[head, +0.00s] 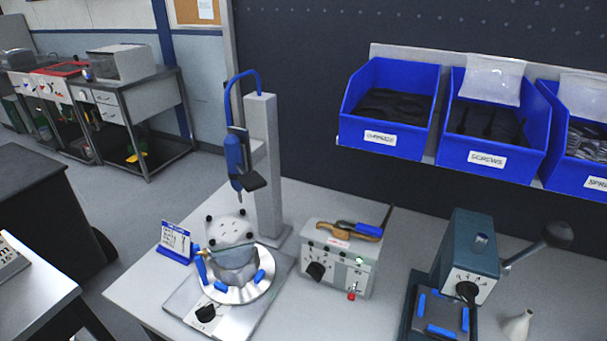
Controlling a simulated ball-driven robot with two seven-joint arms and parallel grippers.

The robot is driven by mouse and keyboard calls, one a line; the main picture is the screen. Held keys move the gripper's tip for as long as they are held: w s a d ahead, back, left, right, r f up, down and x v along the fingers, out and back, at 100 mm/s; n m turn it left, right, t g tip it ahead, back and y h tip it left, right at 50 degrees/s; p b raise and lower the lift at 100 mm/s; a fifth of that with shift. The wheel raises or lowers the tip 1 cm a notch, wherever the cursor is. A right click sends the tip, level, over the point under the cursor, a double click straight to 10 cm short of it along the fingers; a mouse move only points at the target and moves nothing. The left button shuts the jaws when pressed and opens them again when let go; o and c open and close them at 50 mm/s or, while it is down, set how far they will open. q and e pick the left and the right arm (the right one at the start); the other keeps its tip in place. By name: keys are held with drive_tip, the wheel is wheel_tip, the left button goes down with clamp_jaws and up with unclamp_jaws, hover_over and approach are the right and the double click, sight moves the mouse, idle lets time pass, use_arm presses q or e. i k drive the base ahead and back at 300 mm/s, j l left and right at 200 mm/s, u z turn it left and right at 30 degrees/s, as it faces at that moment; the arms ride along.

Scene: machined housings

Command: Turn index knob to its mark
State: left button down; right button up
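A round metal turntable (262,287) with blue clamps stands on a grey base plate on the bench and carries a grey machined housing (235,262). A black knob (205,313) sits on a light dial plate at the front of that base. Another black knob (316,270) is on the front of the grey control box (350,277). A third dark knob (468,291) is on the face of the press. I cannot tell from labels which is the index knob, and the marks are too small to read. Neither gripper is in view.
A blue screwdriver (236,152) hangs from a grey column (263,165) above the housing. A dark teal press (470,240) with a lever stands right. Blue bins (392,105) hang behind. A small blue-framed sign (176,242) stands left. The bench between box and press is clear.

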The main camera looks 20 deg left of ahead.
sight(206, 314)
drive_tip(key=u, duration=1.1)
drive_tip(key=k+l+u, duration=0.1)
drive_tip(key=l, duration=0.1)
